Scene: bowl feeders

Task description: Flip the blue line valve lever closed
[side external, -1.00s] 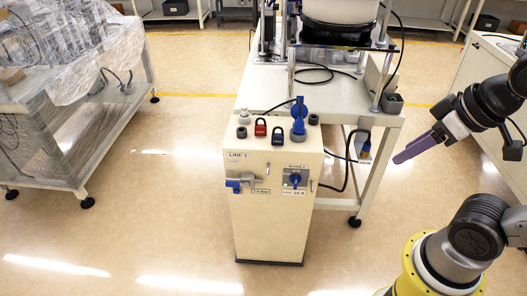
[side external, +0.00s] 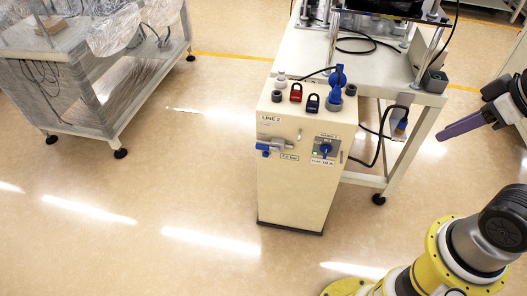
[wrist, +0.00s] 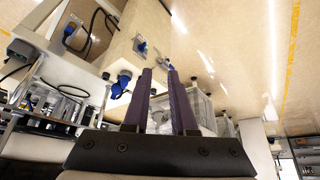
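The valve (side external: 272,146) is a small grey fitting with a blue lever (side external: 263,148), on the upper left front of the cream LINE 2 cabinet (side external: 290,190). The lever appears to lie roughly level along the fitting. In the wrist view, the cabinet (wrist: 128,38) appears turned over, and a bit of the valve (wrist: 166,62) shows just past the fingertips, partly hidden. My gripper (side external: 441,136) is right of the cabinet, well apart from it. In the wrist view my gripper (wrist: 158,72) has two purple fingers with an empty gap between them.
A blue rotary switch (side external: 325,149) sits right of the valve. A bench (side external: 390,85) is behind. The floor in front is clear.

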